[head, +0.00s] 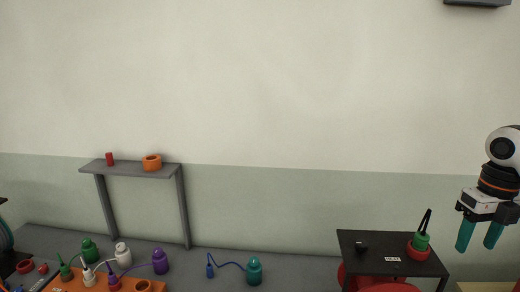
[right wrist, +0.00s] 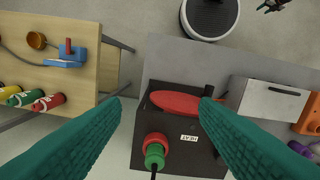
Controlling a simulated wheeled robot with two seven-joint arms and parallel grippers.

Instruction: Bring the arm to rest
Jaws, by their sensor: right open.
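My right arm hangs at the right edge in the head view. Its gripper (head: 478,247) has two teal fingers pointing down, spread apart with nothing between them. It is beside and to the right of the black stand (head: 375,246), apart from it. In the right wrist view the open gripper (right wrist: 160,104) shows its teal fingers wide apart above the black stand (right wrist: 205,158). A green bottle (head: 422,241) with a black tip stands in a red ring (head: 418,252) on the stand. My left gripper is not in view.
A grey shelf (head: 130,171) holds an orange ring (head: 152,162) and a small red piece (head: 110,158). Several coloured bottles stand around an orange tray (head: 155,286) at lower left. A teal bottle (head: 254,270) stands on the grey bench.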

